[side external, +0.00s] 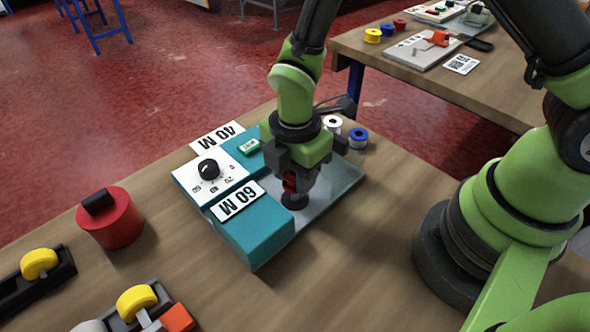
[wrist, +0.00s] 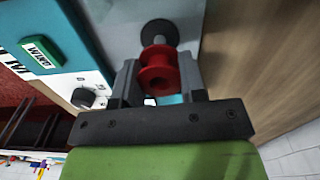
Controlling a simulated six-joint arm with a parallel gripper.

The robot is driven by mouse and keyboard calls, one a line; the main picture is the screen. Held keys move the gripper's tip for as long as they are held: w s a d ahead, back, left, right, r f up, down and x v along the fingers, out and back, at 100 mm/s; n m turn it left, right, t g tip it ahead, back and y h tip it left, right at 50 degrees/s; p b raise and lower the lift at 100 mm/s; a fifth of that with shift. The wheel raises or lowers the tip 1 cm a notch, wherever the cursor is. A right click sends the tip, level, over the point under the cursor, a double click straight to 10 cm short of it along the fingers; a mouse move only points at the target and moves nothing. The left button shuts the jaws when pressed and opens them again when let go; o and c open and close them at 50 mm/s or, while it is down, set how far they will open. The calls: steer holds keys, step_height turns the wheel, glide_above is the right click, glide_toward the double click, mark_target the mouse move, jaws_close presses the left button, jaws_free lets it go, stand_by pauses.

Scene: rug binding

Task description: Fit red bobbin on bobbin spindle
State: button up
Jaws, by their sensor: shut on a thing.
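The red bobbin (wrist: 158,68) is held between the jaws of my gripper (wrist: 158,86). In the side view only a bit of the bobbin (side external: 290,181) shows between the fingers of my gripper (side external: 296,178), which points down. The bobbin spindle's black round base (side external: 293,201) stands on the grey plate of the teal winder (side external: 253,243), just below the bobbin. In the wrist view the black disc (wrist: 158,33) lies beyond the bobbin, partly covered by its flange.
The winder has a black dial (side external: 208,169) and a green WIND button (wrist: 41,53). White (side external: 332,124) and blue (side external: 358,138) bobbins stand behind my gripper. A red cylinder (side external: 112,219) and tape dispensers (side external: 38,275) are at left. The table's front middle is clear.

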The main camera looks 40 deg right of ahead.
steer(key=shift+f, duration=1.8)
steer(key=o, duration=1)
step_height(320, 180, up, 10)
steer(key=shift+f, duration=0.1)
